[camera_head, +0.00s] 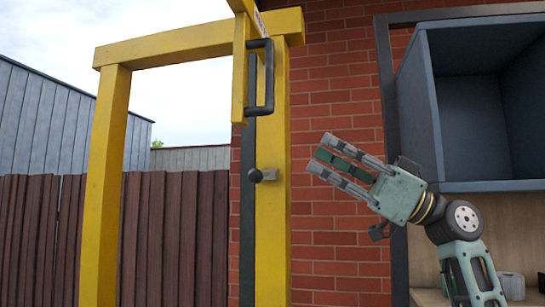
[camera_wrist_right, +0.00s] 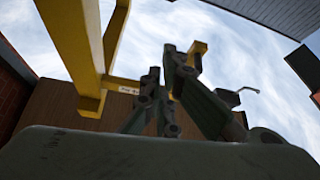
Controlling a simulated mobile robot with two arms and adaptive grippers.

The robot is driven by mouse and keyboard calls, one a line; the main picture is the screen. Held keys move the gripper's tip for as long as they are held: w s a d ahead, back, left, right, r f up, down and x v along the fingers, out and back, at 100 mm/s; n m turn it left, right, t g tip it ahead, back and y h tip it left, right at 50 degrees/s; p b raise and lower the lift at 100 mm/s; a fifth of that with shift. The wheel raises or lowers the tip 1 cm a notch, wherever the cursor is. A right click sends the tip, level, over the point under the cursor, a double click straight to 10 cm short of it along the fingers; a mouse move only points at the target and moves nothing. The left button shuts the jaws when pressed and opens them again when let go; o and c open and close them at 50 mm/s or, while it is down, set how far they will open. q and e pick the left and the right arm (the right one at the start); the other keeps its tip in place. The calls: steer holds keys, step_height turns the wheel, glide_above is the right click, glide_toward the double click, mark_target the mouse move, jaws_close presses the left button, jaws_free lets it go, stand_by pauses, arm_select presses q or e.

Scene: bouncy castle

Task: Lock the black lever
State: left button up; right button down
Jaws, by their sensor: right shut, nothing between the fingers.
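A black knob-ended lever (camera_head: 256,175) sits on a small light bracket on the yellow post (camera_head: 273,220), at mid height in the head view. A black D-shaped handle (camera_head: 269,78) is fixed higher up on a short yellow bar (camera_head: 240,75) by the post's top. My right gripper (camera_head: 318,153) is to the right of the lever, a little higher in the picture, in front of the brick wall. It points up and left, shut and empty, clear of the lever. Its fingers (camera_wrist_right: 165,75) also show in the right wrist view; I cannot make out the lever there. My left gripper is out of view.
A yellow crossbeam (camera_head: 185,45) and left post (camera_head: 105,190) frame an opening onto a brown fence (camera_head: 160,235). A red brick wall (camera_head: 335,90) is behind my gripper. A blue-grey open cabinet (camera_head: 435,110) stands at the right, close to my right arm.

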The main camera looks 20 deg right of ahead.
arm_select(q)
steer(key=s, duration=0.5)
arm_select(e)
steer(key=p+x, duration=0.6)
steer(key=x, duration=0.4)
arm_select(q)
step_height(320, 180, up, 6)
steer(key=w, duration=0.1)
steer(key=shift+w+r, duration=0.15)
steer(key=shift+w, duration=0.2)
arm_select(e)
steer(key=f, duration=0.4)
steer(key=shift+w+a, duration=0.1)
steer(key=shift+w, duration=0.3)
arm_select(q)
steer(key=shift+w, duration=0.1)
arm_select(e)
steer(key=shift+a, duration=0.15)
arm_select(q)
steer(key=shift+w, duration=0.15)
